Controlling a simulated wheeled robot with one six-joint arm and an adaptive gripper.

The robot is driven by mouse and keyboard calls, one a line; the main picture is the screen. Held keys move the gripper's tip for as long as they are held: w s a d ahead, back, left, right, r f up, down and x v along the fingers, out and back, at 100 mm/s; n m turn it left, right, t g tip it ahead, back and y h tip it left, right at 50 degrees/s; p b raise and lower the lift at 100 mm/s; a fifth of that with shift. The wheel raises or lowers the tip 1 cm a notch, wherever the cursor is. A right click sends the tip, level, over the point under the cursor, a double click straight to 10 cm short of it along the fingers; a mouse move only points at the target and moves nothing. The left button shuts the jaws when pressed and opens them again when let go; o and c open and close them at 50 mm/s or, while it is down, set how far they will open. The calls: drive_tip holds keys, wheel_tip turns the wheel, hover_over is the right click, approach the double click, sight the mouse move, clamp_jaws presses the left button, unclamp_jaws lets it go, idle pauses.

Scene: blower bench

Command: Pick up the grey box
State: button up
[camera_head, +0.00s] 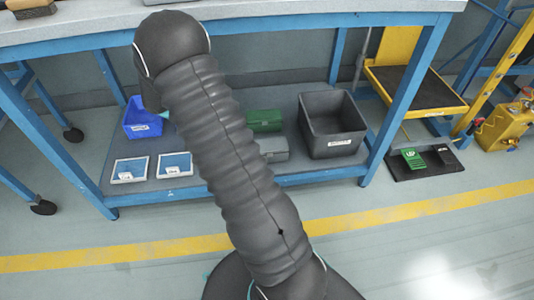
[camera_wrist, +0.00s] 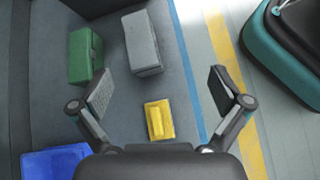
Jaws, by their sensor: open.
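The grey box (camera_head: 274,151) sits on the lower shelf of the blue-framed bench, partly hidden behind my arm in the head view. In the wrist view the grey box (camera_wrist: 143,43) shows whole, above and slightly left of the middle between my fingertips. My gripper (camera_wrist: 160,92) is open and empty, its two dark fingers spread wide. It is apart from the grey box. A small yellow object (camera_wrist: 159,119) lies on the shelf below it, between the fingers in the picture. My gripper is hidden behind my arm in the head view.
A green box (camera_head: 264,120) lies beside the grey box, and it shows at left in the wrist view (camera_wrist: 85,55). A large dark crate (camera_head: 333,140) stands to the right. A blue bin (camera_head: 142,122) stands left. Bench legs and the worktop (camera_head: 300,14) frame the shelf.

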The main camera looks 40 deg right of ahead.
sight(264, 145)
drive_tip(key=w+d+f+n+g+h+b, duration=0.1)
drive_tip(key=w+d+f+n+h, duration=0.1)
drive_tip(key=f, duration=0.3)
drive_tip(key=w+d+f+n+h, duration=0.1)
drive_tip(key=w+d+f, duration=0.15)
drive_tip(key=f, duration=0.35)
drive_tip(key=x, duration=0.4)
drive_tip(key=b+x, duration=0.1)
drive_tip(key=x, duration=0.3)
drive_tip(key=shift+s+d+r, duration=0.15)
drive_tip(key=shift+s, duration=0.3)
drive_tip(key=x, duration=0.2)
drive_tip(key=b+x, duration=0.1)
drive_tip(key=x, duration=0.1)
drive_tip(key=shift+s+f, duration=0.15)
drive_tip(key=shift+f, duration=0.2)
drive_tip(key=shift+s+d+f, duration=0.2)
drive_tip(key=shift+d, duration=0.15)
drive_tip(key=shift+c, duration=0.3)
drive_tip(key=shift+r, duration=0.1)
drive_tip(key=c, duration=1.8)
